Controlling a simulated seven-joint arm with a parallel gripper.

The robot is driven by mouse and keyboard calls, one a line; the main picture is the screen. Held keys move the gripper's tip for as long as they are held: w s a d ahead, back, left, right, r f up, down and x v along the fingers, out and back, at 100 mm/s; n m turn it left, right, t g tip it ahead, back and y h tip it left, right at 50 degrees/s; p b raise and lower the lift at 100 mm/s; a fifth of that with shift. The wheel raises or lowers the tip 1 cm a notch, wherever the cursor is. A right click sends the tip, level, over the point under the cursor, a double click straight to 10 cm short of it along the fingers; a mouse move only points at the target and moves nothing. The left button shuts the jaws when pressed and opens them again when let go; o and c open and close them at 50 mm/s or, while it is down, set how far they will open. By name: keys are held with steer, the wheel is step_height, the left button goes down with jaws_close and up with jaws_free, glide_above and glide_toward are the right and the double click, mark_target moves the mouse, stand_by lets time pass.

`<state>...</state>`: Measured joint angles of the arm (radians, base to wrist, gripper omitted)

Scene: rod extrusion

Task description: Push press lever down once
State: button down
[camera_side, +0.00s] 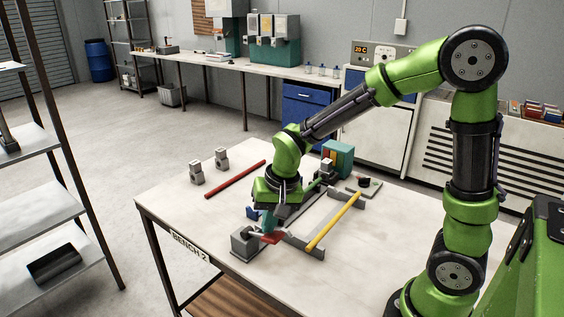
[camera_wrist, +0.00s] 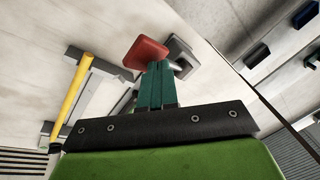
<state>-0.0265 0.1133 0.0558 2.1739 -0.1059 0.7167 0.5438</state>
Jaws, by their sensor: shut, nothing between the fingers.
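The press lever shows as a red paddle (camera_side: 272,238) beside a grey block (camera_side: 243,244) near the bench's front edge. In the wrist view the red paddle (camera_wrist: 145,52) lies just beyond my fingertips, with the grey block (camera_wrist: 180,58) to its right and a short light rod near it. My gripper (camera_side: 266,229) points down at the paddle with its teal fingers shut and empty. The fingertips (camera_wrist: 158,66) overlap the paddle's lower edge in the wrist view. I cannot tell whether they touch it. My fingers hide part of the paddle and its joint.
A yellow rod (camera_side: 334,221) rests across grey supports right of my gripper. A red rod (camera_side: 235,179) and two grey blocks (camera_side: 196,173) sit at the back left. A teal machine (camera_side: 338,158) stands behind. The bench's left part (camera_side: 185,213) is clear.

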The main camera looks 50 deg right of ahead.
steer(key=shift+s+f, duration=0.35)
steer(key=shift+f, duration=0.15)
stand_by(0.6)
steer(key=shift+w+r, duration=0.1)
stand_by(0.4)
steer(key=shift+w+r, duration=0.55)
steer(key=shift+r, duration=0.35)
steer(key=shift+w+r, duration=0.55)
steer(key=shift+r, duration=0.35)
steer(key=shift+w+r, duration=0.45)
steer(key=shift+r, duration=0.25)
steer(key=shift+w+r, duration=0.45)
steer(key=shift+r, duration=0.25)
steer(key=shift+w+r, duration=0.45)
steer(key=shift+r, duration=0.25)
steer(key=s+r+n+t, duration=0.2)
steer(key=s+r, duration=0.1)
steer(key=s, duration=0.5)
steer(key=s+r+n+t+y, duration=0.1)
steer(key=s+r+n+t, duration=0.1)
steer(key=s, duration=0.6)
steer(key=shift+s+d+r+t, duration=0.3)
steer(key=shift+s+r, duration=0.1)
steer(key=shift+r, duration=0.15)
